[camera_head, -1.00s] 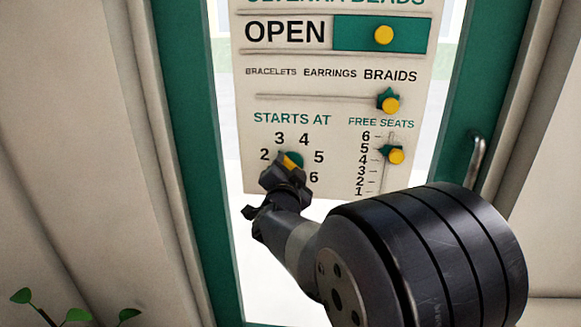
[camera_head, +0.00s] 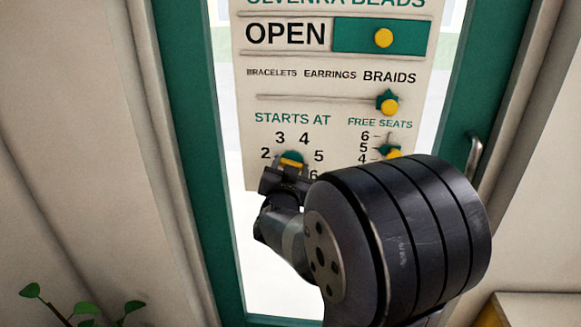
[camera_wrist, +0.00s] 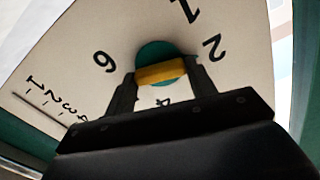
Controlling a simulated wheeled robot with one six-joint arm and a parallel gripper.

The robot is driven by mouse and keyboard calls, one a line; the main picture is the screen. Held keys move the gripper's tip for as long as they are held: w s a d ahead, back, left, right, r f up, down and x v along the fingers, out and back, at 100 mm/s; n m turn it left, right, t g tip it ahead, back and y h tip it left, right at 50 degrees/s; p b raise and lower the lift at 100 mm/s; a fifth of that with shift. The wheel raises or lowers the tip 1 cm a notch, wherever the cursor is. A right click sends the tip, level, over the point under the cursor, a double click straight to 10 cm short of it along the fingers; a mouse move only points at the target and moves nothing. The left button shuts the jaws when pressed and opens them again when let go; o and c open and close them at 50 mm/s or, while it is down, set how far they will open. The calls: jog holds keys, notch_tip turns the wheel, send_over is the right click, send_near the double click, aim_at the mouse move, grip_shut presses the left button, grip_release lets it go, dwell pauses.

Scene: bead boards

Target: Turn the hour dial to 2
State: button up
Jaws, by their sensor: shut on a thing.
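The hour dial (camera_head: 291,156) is a green knob with a yellow grip bar, under "STARTS AT" on the cream sign (camera_head: 300,90). Numbers 2, 3, 4, 5 and 6 show around it in the head view; its lower side is hidden by my gripper. My gripper (camera_head: 288,173) is at the dial from below. In the wrist view the two jaws of my gripper (camera_wrist: 162,73) are closed on the ends of the yellow bar, with the green dial (camera_wrist: 157,48) behind it. The bar lies nearly level in the head view. I cannot tell which number the dial points at.
The free-seats slider (camera_head: 391,151) is close to the right, partly hidden by my arm. Above are the braids slider (camera_head: 388,103) and the OPEN slider (camera_head: 384,38). A door handle (camera_head: 475,158) is at the right, a plant (camera_head: 82,308) at the lower left.

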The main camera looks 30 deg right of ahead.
jog(key=o, duration=1)
jog(key=v, duration=1.1)
jog(key=shift+w, duration=0.1)
jog(key=shift+w+d, duration=0.1)
jog(key=x, duration=1)
jog(key=shift+w+d, duration=0.2)
